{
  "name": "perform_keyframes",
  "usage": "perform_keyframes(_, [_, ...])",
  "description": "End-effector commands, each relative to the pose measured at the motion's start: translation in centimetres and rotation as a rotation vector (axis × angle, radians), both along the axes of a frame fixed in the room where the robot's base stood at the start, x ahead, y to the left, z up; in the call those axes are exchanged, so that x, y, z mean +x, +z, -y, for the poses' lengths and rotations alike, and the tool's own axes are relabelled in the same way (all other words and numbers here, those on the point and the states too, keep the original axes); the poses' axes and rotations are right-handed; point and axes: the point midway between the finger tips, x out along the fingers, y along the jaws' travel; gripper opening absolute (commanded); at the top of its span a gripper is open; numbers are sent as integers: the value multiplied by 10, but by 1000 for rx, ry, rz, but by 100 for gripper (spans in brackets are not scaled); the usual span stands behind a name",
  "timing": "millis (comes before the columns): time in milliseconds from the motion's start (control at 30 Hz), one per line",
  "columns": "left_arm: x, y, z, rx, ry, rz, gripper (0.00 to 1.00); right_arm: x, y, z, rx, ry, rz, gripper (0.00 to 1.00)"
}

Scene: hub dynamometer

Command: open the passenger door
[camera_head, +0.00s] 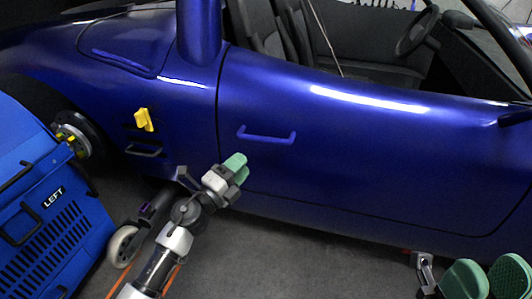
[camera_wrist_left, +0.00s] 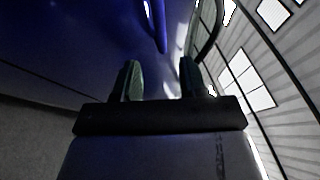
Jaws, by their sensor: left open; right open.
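The blue car door (camera_head: 370,160) is shut, flush with the body along its rear seam. Its blue bar handle (camera_head: 266,137) stands out from the door skin near the rear edge. My left gripper (camera_head: 237,167) is open and empty, below and left of the handle, apart from it. In the left wrist view the open fingers (camera_wrist_left: 160,80) point along the blue bodywork, and a blue bar that looks like the handle (camera_wrist_left: 160,27) shows beyond them. My right gripper (camera_head: 487,277) is open and empty at the bottom right, low beside the door.
A blue dynamometer unit marked LEFT (camera_head: 50,200) stands at the left by the rear hub (camera_head: 75,137), with a caster wheel (camera_head: 123,246) near my left arm. A yellow part (camera_head: 144,120) sits on the body behind the door. Grey floor (camera_head: 310,260) lies clear between my arms.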

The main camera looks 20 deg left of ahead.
Motion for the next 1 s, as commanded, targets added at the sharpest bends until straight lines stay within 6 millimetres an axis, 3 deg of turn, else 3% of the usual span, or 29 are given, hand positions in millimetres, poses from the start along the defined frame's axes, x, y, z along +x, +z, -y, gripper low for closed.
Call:
perform_keyframes(167, [17, 7, 7, 2, 0, 5, 42, -1, 2, 0, 1, 0, 7, 43])
perform_keyframes(600, [85, 23, 37, 0, 0, 2, 42, 3, 3, -1, -2, -1, 31, 43])
perform_keyframes(1000, [95, 26, 41, -1, 0, 0, 42, 4, 5, -1, -5, -1, 31, 43])
